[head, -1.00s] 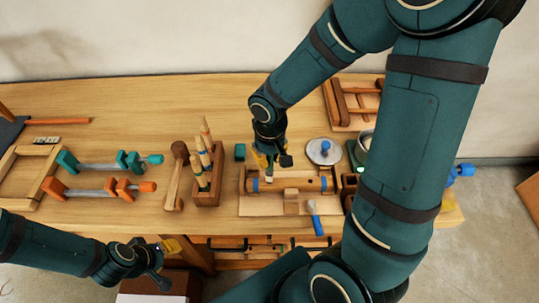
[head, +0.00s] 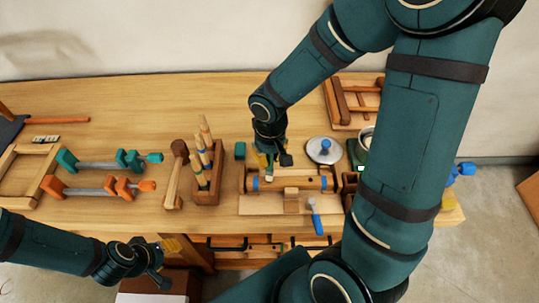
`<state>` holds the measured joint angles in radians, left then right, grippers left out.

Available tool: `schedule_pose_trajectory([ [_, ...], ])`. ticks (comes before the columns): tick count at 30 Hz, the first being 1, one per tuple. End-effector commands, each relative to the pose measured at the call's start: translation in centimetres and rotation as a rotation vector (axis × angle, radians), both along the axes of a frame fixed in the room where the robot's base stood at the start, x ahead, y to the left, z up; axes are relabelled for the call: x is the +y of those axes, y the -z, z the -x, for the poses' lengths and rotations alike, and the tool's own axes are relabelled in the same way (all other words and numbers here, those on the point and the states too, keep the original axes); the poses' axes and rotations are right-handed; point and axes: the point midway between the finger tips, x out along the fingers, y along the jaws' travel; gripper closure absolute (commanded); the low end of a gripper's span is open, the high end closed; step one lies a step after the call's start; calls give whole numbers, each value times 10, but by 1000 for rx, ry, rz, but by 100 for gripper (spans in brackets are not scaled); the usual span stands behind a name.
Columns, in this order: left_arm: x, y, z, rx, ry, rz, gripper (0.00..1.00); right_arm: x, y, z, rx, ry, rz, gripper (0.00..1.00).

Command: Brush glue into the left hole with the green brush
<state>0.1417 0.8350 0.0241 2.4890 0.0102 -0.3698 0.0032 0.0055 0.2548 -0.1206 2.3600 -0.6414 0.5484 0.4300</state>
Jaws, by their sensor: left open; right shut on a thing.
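The wooden log seat (head: 300,184) with blue bands lies on a pale board (head: 246,209) at the bench's front middle. My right gripper (head: 269,170) points down over the log's left part and is shut on a slim thing, likely the brush. Its pale tip shows at or just above the log beside the left blue band. The brush's green colour and the left hole are hidden or too small to make out. My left gripper (head: 166,262) is open and empty in front of the bench's front edge, low at the left.
A blue-handled brush (head: 315,217) lies in front of the log. At left are a wooden tool block (head: 206,187), a mallet (head: 177,172), and green (head: 98,162) and orange clamps (head: 95,190).

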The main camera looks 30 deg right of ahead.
Motion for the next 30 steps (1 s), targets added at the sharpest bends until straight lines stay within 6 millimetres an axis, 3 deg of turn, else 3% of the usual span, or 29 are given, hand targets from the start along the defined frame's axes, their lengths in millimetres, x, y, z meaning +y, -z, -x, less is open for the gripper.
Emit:
schedule_pose_trajectory([
  [30,0,7,0,0,0,0,53,0,6,0,0,0,0,100],
])
